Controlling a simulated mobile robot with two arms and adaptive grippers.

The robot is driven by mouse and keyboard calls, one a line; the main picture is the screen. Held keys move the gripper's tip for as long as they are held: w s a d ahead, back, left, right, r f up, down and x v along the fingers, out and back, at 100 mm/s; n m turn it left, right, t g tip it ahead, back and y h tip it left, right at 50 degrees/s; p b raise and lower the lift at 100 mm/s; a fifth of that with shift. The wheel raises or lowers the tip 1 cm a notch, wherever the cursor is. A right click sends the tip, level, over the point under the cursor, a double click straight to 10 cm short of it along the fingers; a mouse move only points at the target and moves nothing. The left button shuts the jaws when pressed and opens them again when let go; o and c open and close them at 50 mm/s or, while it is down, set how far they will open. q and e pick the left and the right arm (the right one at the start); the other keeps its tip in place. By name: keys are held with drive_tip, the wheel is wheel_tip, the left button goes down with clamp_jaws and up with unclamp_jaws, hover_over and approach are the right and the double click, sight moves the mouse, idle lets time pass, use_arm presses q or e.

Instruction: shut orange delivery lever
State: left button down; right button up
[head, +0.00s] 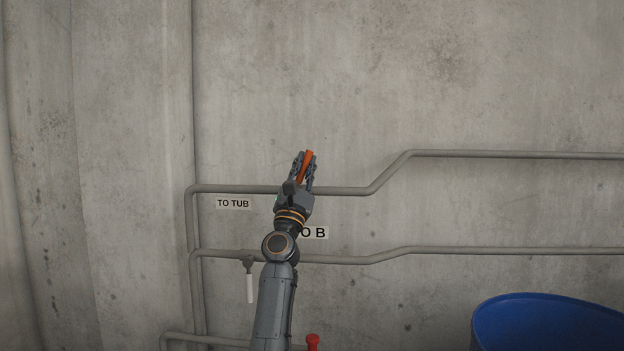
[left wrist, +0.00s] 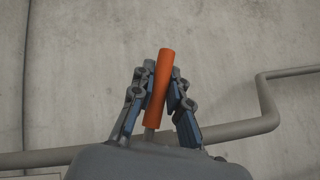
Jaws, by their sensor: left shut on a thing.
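The orange delivery lever (head: 306,166) stands up from the upper grey pipe (head: 340,190) on the wall, tilted slightly to the right. It also shows in the left wrist view (left wrist: 160,88), between the two fingers. My left gripper (head: 303,168) is shut on the lever, with a finger on each side of it. The left wrist view shows my left gripper (left wrist: 160,92) from behind. The lever's base and the valve are hidden behind my gripper. My right gripper is in neither view.
A lower grey pipe (head: 340,260) carries a white lever (head: 250,288) hanging down. A "TO TUB" label (head: 234,203) and a partly hidden label (head: 320,233) are on the wall. A red knob (head: 313,341) is at the bottom, and a blue barrel (head: 545,325) is at lower right.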

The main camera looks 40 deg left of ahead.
use_arm(q)
drive_tip(key=n+g+y, duration=0.1)
drive_tip(key=n+y, duration=0.1)
drive_tip(key=a+n+g+y+b, duration=0.1)
drive_tip(key=n+y, duration=0.1)
drive_tip(key=n+g+y, duration=0.1)
drive_tip(key=n+y, duration=0.1)
drive_tip(key=n, duration=0.1)
drive_tip(key=shift+s+a+r+b, duration=0.1)
drive_tip(key=shift+s+a+b, duration=0.15)
drive_tip(key=shift+s+b, duration=0.15)
drive_tip(key=shift+s+a+n+g+y+b, duration=0.15)
drive_tip(key=shift+a+n+g+y+b, duration=0.1)
drive_tip(key=shift+n+g+y, duration=0.4)
drive_tip(key=shift+s+a+n+g+y+b, duration=0.1)
drive_tip(key=shift+n+g+y+b, duration=0.1)
drive_tip(key=shift+n+g+y, duration=0.45)
drive_tip(key=shift+a+r+n, duration=0.1)
drive_tip(key=shift+n, duration=0.3)
drive_tip(key=c, duration=1.3)
unclamp_jaws()
drive_tip(key=v, duration=1.2)
